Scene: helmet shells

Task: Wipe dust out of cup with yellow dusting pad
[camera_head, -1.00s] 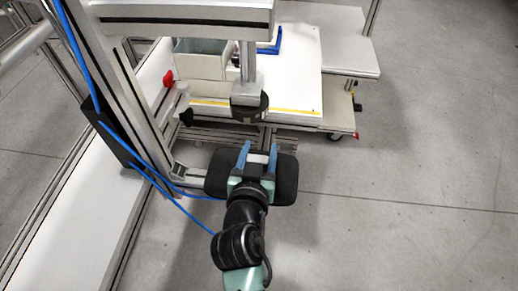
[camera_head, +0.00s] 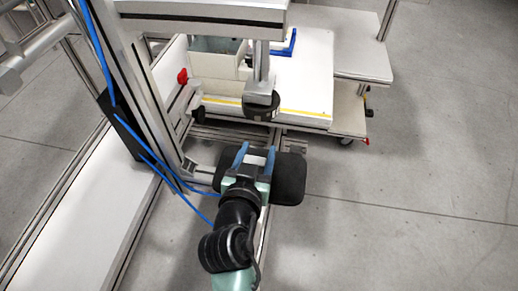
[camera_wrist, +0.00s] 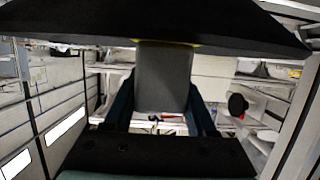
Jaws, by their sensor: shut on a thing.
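My gripper (camera_head: 256,151) has blue fingers closed on the light grey handle (camera_head: 256,161) of the dusting pad. The pad's wide dark body (camera_head: 290,180) spreads to both sides. In the wrist view the grey handle (camera_wrist: 163,78) stands between the fingers, and the dark pad (camera_wrist: 150,22) spans the top with a thin yellow edge. A black round cup (camera_head: 262,105) hangs at the lower end of a metal post, beyond the gripper; it also shows in the wrist view, right of the handle (camera_wrist: 238,104). Pad and cup look apart. The cup's inside and any dust are hidden.
An aluminium frame (camera_head: 150,110) with blue cables stands at the left, and its crossbar (camera_head: 200,12) runs above the cup. Behind is a white cart (camera_head: 310,85) with a bin (camera_head: 217,65) and a blue bracket (camera_head: 285,45). Grey floor is clear at the right.

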